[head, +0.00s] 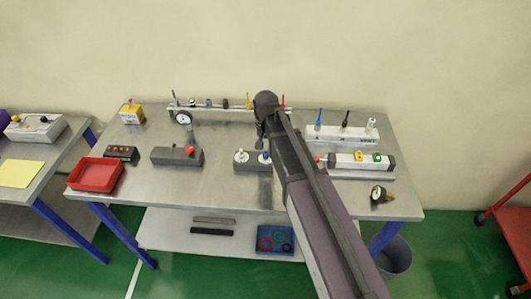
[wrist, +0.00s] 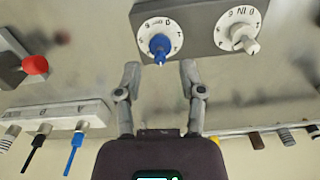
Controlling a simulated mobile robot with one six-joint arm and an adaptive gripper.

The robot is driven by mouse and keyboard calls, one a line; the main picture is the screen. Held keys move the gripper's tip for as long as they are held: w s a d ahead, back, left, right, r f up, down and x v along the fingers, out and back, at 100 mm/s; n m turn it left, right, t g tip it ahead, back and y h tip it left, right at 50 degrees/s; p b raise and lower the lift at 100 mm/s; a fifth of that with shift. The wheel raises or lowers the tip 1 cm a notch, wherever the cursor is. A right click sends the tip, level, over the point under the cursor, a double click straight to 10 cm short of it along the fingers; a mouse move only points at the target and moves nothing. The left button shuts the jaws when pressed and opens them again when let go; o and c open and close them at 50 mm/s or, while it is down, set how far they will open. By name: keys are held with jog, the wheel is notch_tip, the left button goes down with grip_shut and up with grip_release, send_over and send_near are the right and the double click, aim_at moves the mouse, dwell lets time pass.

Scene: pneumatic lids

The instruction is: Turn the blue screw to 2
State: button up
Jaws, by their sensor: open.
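The blue screw (wrist: 159,46) stands at the centre of a round white dial (wrist: 172,28) on a grey block (wrist: 205,12). The dial's numbers are too small to read surely, so I cannot tell the setting. In the head view the blue screw (head: 265,156) is on the right part of the grey block (head: 252,168). A second white dial with a white screw (wrist: 250,44) is beside it. My gripper (wrist: 161,70) is open and empty. In the wrist view its fingertips lie either side of the blue screw's line, apart from it. In the head view my gripper (head: 261,138) is above the block.
A grey block with a red knob (head: 190,151) stands left of the dials. A rail with several fittings (head: 215,108) runs behind. A white block with coloured levers (head: 345,135) and a white unit (head: 360,163) are at right. A red tray (head: 95,188) is at left.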

jog(key=shift+f+b, duration=0.55)
jog(key=shift+f, duration=0.25)
grip_shut()
